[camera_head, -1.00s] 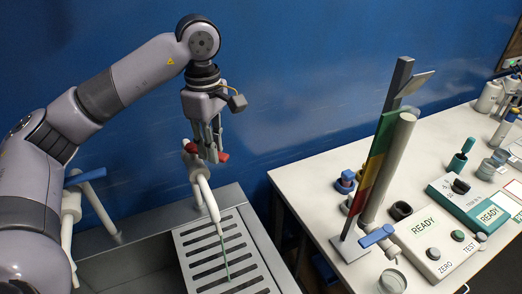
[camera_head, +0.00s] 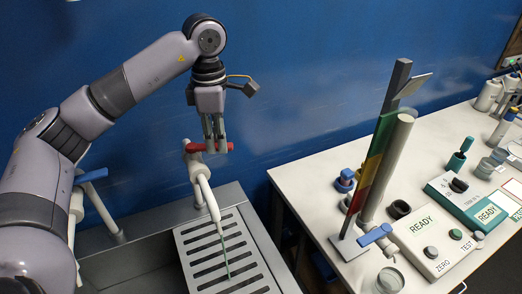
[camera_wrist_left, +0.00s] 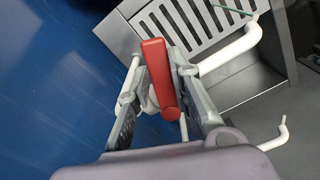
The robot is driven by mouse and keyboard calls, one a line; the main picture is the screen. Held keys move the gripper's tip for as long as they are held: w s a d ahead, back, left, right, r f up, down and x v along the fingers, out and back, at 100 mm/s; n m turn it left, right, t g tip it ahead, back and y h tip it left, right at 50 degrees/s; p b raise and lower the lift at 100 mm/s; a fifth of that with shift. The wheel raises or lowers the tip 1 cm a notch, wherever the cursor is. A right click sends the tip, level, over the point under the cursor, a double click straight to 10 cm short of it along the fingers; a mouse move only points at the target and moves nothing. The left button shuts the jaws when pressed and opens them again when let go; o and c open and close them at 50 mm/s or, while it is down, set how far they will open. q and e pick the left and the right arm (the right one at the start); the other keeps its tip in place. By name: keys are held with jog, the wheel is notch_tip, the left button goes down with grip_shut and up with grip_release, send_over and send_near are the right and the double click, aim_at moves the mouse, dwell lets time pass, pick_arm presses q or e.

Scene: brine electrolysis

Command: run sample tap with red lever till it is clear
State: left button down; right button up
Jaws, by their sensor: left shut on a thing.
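The sample tap (camera_head: 202,180) is a white pipe with a spout over a slotted drain grate (camera_head: 190,242). Its red lever (camera_head: 194,147) sits on top and lies crosswise in the head view. My left gripper (camera_head: 214,148) reaches down from above and is shut on the red lever. In the left wrist view the red lever (camera_wrist_left: 158,75) shows between the two fingers. A thin, pale grey-green stream (camera_head: 225,258) runs from the spout onto the grate; it also shows in the left wrist view (camera_wrist_left: 232,10). My right gripper is out of view.
A second tap with a blue lever (camera_head: 91,175) stands to the left by the sink. A white bench (camera_head: 300,180) at right holds a tall colour-striped stand (camera_head: 372,165), READY meters (camera_head: 435,240) and a glass dish (camera_head: 390,280). A blue wall is behind.

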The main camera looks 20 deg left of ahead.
pick_arm(q)
jog(key=shift+w+a+n, duration=0.25)
jog(key=shift+w+n, duration=0.1)
jog(key=shift+n, duration=0.45)
jog(key=n, duration=0.1)
jog(key=w+a+n+p, duration=0.1)
jog(key=n, duration=0.1)
jog(key=shift+w+a, duration=0.1)
jog(key=shift+w, duration=0.05)
jog(key=c, duration=1.4)
grip_release()
jog(key=shift+o, duration=0.2)
jog(key=shift+r, duration=0.1)
notch_tip(320, 180, up, 12)
